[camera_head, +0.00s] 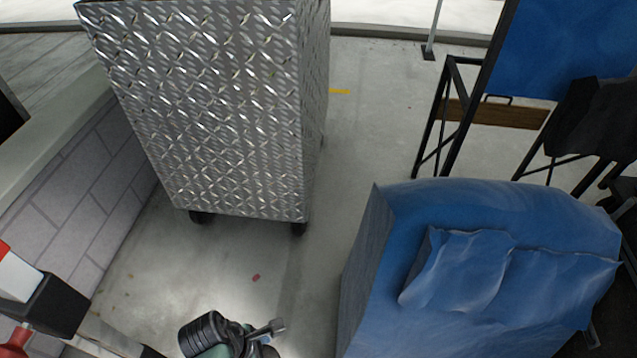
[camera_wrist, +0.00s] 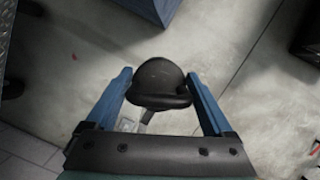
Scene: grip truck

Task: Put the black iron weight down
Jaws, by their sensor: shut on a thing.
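The black iron weight (camera_wrist: 160,78) is a dark, rounded lump in the middle of the wrist view. My gripper (camera_wrist: 158,84) has its two blue fingers on either side of the weight and is shut on it. Below the weight in the picture, the concrete floor shows, and I cannot tell how high the weight is above it. In the head view only part of my arm shows at the bottom edge, and the weight cannot be made out there.
A diamond-plate metal cabinet (camera_head: 215,110) on casters stands at the back left. A blue draped block (camera_head: 400,230) stands at right. Black metal stands and a blue panel (camera_head: 570,45) are behind it. A low grey block wall (camera_head: 80,205) runs at left. Bare concrete floor (camera_head: 245,260) lies between.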

